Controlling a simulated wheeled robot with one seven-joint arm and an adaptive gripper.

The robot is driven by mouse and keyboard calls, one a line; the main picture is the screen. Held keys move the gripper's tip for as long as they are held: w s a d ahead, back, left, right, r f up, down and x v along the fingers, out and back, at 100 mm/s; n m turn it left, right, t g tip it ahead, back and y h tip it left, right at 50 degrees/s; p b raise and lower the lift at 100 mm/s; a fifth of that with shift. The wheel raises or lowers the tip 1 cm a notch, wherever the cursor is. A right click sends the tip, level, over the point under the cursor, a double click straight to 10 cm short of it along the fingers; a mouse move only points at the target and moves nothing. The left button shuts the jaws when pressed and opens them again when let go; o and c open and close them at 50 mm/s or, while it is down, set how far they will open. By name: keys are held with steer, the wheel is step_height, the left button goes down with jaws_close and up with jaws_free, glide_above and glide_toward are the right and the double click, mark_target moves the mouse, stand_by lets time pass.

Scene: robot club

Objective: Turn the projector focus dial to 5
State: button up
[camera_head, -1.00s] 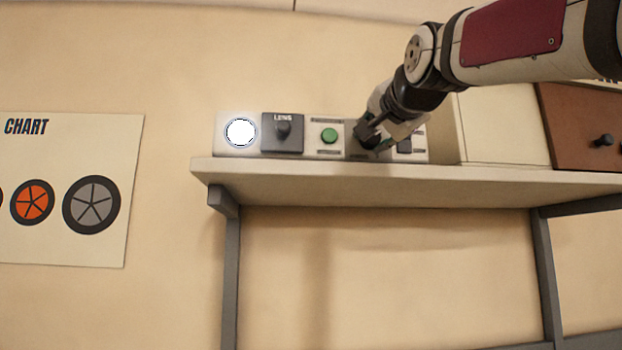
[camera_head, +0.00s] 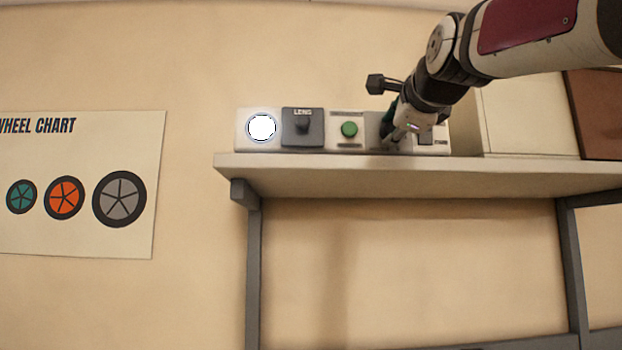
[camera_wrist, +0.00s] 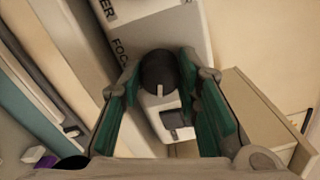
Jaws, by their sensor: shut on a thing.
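The focus dial (camera_wrist: 157,68) is a round black knob with a white pointer line, on a pale panel lettered "FOC..." in the wrist view. The pointer points down in that picture. The dial's numbers cannot be read. My gripper (camera_wrist: 160,74) has one green finger on each side of the dial and is shut on it. In the head view my gripper (camera_head: 390,138) reaches down to the projector and hides the dial. The projector (camera_head: 340,117) is a pale row of panels on a shelf, with a bright white round lens (camera_head: 262,127) at its left end.
A dark "LENS" knob panel (camera_head: 302,128) and a green button (camera_head: 349,129) sit left of my gripper. A dark switch (camera_wrist: 174,118) is close to the dial. A pale box (camera_head: 525,115) stands right on the shelf (camera_head: 330,165). A wheel chart (camera_head: 90,180) hangs left.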

steer(key=shift+m+p, duration=1)
steer(key=shift+m, duration=3.2)
steer(key=o, duration=1.2)
steer(key=shift+s, duration=0.1)
steer(key=s, duration=1.2)
steer(key=shift+w, duration=0.1)
